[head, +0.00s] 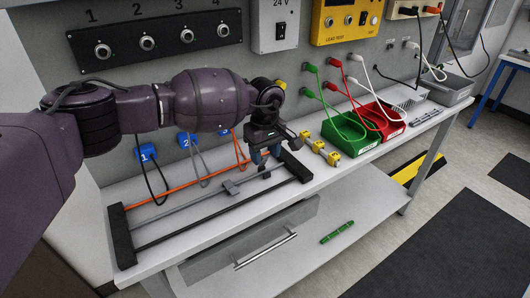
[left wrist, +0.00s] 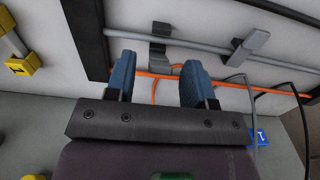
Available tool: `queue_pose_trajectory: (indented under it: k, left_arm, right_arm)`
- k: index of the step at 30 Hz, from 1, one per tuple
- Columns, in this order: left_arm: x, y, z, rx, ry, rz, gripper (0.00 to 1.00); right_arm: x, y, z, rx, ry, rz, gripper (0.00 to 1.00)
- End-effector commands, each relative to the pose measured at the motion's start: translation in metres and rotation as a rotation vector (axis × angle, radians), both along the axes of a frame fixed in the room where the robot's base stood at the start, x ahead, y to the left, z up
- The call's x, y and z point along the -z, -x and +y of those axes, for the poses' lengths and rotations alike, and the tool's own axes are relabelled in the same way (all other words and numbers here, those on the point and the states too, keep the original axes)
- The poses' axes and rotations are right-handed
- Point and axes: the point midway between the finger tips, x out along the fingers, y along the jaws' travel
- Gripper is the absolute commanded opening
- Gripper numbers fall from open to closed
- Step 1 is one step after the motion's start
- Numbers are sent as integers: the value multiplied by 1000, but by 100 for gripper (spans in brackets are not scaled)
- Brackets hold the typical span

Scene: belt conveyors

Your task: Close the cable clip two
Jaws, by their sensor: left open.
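My left gripper (head: 266,157) is over the right part of the cable frame, pointing down. In the left wrist view its two blue fingers (left wrist: 157,68) are apart with no clip gripped between them. One grey clip (left wrist: 160,45) lies just beyond the gap between the fingertips. Another grey clip (left wrist: 249,44) sits on the grey cable to the right, with a tilted flap; it shows in the head view (head: 232,187) left of the gripper. I cannot tell which clip is number two. My right gripper is not in view.
The frame has black end bars (head: 122,238) and lies on a white bench (head: 200,242). Blue numbered tags (head: 146,153) are on the wall behind. Yellow connectors (head: 319,148) and a green bin (head: 345,135) stand right of the frame. A drawer handle (head: 265,250) sticks out in front.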

Motion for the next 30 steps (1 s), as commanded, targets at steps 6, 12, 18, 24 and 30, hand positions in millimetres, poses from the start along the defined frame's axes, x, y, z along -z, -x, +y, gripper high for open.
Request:
queue_pose_trajectory:
  k: [6,12,18,24,30]
  left_arm:
    - [0,0,0,0,0,0,32]
    - [0,0,0,0,0,0,1]
    - [0,1,-1,1,-7,-10,0]
    - [0,5,-4,3,-51,-70,0]
    - [3,12,-9,6,-131,-182,0]
  right_arm:
    - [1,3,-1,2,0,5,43]
    - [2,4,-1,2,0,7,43]
    - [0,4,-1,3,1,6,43]
    - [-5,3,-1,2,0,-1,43]
    - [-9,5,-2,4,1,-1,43]
